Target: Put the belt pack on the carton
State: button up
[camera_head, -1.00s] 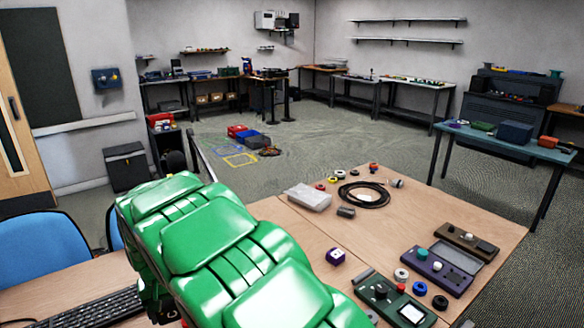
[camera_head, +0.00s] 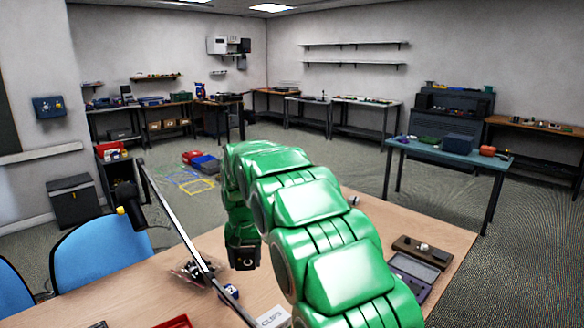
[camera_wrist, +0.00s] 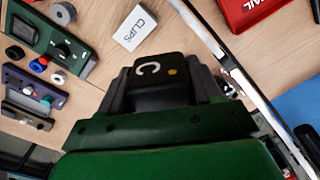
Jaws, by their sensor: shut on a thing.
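The belt pack is a black box with a white C-shaped mark and a yellow dot (camera_wrist: 160,70), held between the dark fingers of my gripper (camera_wrist: 161,88) in the wrist view. In the head view the carton (camera_head: 271,317) is cut by the bottom edge and lies partly beside my arm.
A thin dark pole (camera_head: 190,245) rises across the table's left part. A red tray lettered MAIL (camera_wrist: 248,12) lies near it. Green (camera_wrist: 45,35) and purple (camera_wrist: 30,86) devices with knobs lie on the other side, with small rings nearby. Bare wood surrounds the carton.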

jog(key=w+d+r+m, duration=0.2)
jog(key=d+r, duration=0.1)
jog(key=d, duration=0.6)
jog(key=w+d+r+m, duration=0.1)
jog(key=w+d+r, duration=0.1)
jog(key=d, duration=0.7)
jog(key=w+d+r+m, duration=0.2)
jog(key=d+r, duration=0.1)
jog(key=d, duration=0.7)
jog(key=s+f+n, duration=0.1)
jog(key=s+f, duration=0.3)
jog(key=f, duration=0.6)
jog(key=s+f+n, duration=0.2)
jog(key=s+f, duration=0.3)
jog(key=f, duration=0.6)
jog(key=shift+s, duration=0.25)
jog(key=shift+r, duration=0.1)
